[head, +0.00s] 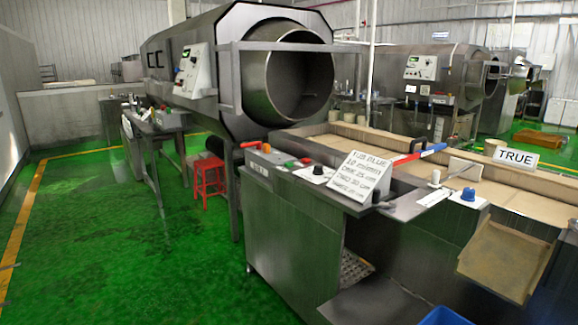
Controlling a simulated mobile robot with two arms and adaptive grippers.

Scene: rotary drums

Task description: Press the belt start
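A control panel (290,169) sits on the near left end of the steel bench. I cannot read any label that names the belt start. A blue knob (468,194) stands on a white plate farther right on the bench. Neither of my grippers is in view, and nothing touches the controls.
A tan-lined trough (400,150) runs along the bench, with a TRUE sign (515,156). A large drum (290,80) rises behind. Green floor (110,240) is clear at left; a red stool (207,178) stands there.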

